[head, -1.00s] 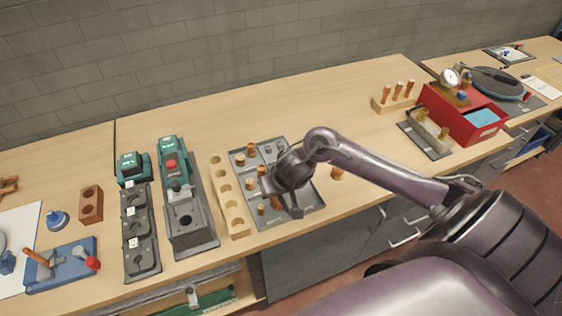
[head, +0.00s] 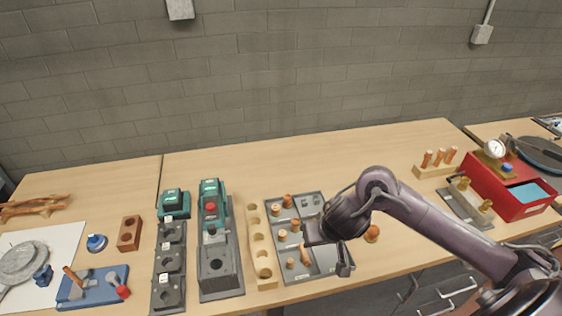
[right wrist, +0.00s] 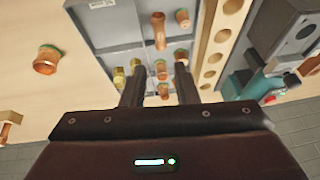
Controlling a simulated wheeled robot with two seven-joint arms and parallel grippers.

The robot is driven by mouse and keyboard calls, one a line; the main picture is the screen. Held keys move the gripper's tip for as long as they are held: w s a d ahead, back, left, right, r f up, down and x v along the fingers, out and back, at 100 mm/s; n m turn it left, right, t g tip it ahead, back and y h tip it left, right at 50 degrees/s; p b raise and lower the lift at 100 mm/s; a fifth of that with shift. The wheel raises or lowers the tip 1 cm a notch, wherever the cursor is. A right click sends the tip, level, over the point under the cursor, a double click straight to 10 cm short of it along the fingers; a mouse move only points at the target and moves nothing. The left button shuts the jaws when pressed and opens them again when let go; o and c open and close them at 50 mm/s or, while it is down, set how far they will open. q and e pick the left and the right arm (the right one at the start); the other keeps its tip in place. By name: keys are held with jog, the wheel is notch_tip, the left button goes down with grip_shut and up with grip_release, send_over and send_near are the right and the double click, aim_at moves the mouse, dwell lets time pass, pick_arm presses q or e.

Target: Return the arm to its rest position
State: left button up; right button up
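My right arm reaches in from the right in the head view. Its gripper (head: 328,250) is above the right front part of a grey sectioned tray (head: 292,277). In the right wrist view, the gripper (right wrist: 160,68) has two parallel fingers apart, with copper fittings (right wrist: 158,30) visible on the tray beyond and between them. No fitting looks gripped. The tray also shows in the right wrist view (right wrist: 100,30), holding several copper and brass pieces. The arm hides part of the tray in the head view. My left gripper is in neither view.
A wooden block with holes (head: 262,258) stands left of the tray. Grey and teal units (head: 217,265) stand further left. A loose copper fitting (head: 372,233) is right of the gripper. A red box (head: 520,205) is at the right. The bench behind the tray is clear.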

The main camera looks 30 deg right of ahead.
jog(key=a+n+t+y, duration=0.1)
jog(key=a+n+t, duration=0.25)
jog(key=a, duration=0.75)
jog(key=s+d+n+g, duration=0.1)
jog(key=s+g, duration=0.4)
jog(key=s, duration=0.6)
notch_tip(320, 180, down, 36)
jog(key=s+g+b, duration=0.1)
jog(key=s+b, duration=0.1)
jog(key=b, duration=0.4)
jog(key=s+d+f+b, duration=0.1)
jog(key=s+d+f, duration=0.1)
jog(key=s+f, duration=0.7)
jog(key=s+d+f+g+h+b, duration=0.1)
jog(key=s+d+f+b, duration=0.1)
jog(key=s+f, duration=0.8)
notch_tip(320, 180, down, 2)
jog(key=shift+s+f+n+b, duration=0.25)
jog(key=shift+s+n+b, duration=0.05)
jog(key=shift+n, duration=0.15)
